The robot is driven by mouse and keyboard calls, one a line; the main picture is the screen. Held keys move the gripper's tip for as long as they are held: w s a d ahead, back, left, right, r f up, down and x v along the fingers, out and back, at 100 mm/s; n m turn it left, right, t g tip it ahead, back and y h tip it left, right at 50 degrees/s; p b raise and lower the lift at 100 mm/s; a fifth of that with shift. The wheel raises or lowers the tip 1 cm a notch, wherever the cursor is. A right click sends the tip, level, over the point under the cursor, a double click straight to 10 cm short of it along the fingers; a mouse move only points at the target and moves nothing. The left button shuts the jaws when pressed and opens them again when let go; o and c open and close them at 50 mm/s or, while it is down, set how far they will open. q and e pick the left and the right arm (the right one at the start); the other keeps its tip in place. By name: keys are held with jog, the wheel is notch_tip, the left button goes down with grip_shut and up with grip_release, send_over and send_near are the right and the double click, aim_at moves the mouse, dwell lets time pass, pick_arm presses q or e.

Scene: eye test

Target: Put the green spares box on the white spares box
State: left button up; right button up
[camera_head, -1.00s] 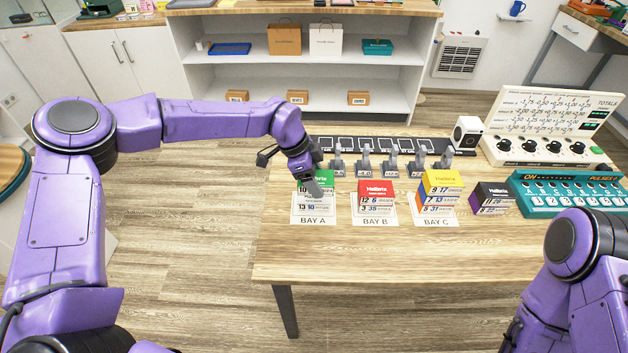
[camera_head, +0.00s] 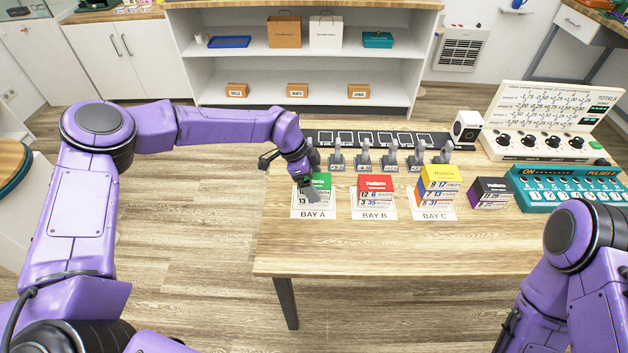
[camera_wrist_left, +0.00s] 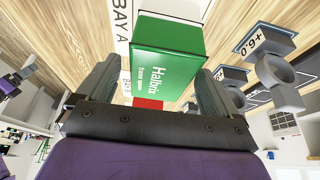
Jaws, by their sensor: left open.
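The green spares box (camera_head: 321,181) is the top of the stack in bay A, at the left end of the row on the table. Its green lid fills the middle of the left wrist view (camera_wrist_left: 168,70). A white box (camera_head: 303,203) shows under it, mostly behind my gripper. My left gripper (camera_head: 312,194) is open, pointing down at this stack. In the left wrist view its two fingers (camera_wrist_left: 156,78) stand on either side of the green box, with gaps visible, and it is not gripped. My right arm shows at the lower right, but its gripper is out of view.
A red-topped stack (camera_head: 376,187) stands in bay B and a yellow-topped stack (camera_head: 440,178) in bay C. A dark box (camera_head: 490,192) is right of them. Grey upright holders (camera_head: 364,160) stand close behind the stacks. A teal device (camera_head: 568,190) is at the right. The front of the table is clear.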

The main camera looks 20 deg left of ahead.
pick_arm(q)
jog(key=b+v, duration=0.1)
jog(key=v, duration=1)
jog(key=shift+r+b, duration=0.25)
jog(key=shift+b, duration=0.1)
